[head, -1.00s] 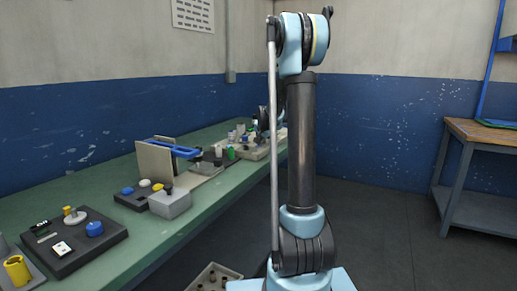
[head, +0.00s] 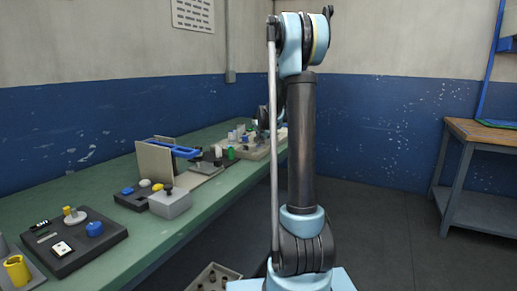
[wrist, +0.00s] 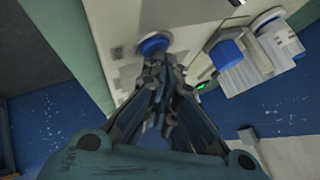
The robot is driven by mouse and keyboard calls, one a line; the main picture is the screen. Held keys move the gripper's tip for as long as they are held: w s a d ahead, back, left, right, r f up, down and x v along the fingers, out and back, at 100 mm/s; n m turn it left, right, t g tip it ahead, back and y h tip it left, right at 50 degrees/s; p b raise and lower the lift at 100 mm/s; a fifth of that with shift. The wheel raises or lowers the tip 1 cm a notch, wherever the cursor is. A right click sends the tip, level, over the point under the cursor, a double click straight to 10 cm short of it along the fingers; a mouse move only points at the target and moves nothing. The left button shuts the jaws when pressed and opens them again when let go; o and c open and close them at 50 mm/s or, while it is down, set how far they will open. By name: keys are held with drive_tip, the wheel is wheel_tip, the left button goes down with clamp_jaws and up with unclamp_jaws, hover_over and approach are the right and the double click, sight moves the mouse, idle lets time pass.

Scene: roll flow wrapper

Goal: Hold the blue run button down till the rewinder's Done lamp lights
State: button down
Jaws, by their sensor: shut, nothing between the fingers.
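In the wrist view a round blue button (wrist: 153,44) sits on a pale machine panel (wrist: 120,22). My gripper (wrist: 160,62) is shut and empty. Its fingertips overlap the button's lower edge; I cannot tell whether they press it. A small green lamp (wrist: 200,86) glows at the panel's edge, right of the fingers; its label is not readable.
A second blue part (wrist: 227,54) stands right of the button, near the fingers. In the head view the green bench (head: 190,222) carries a dark control block (head: 88,250), a grey box (head: 170,203) and an upright beige plate (head: 154,162). A wooden table (head: 478,138) stands at the right.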

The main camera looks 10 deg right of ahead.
drive_tip(key=shift+r, duration=0.75)
drive_tip(key=shift+r, duration=2.5)
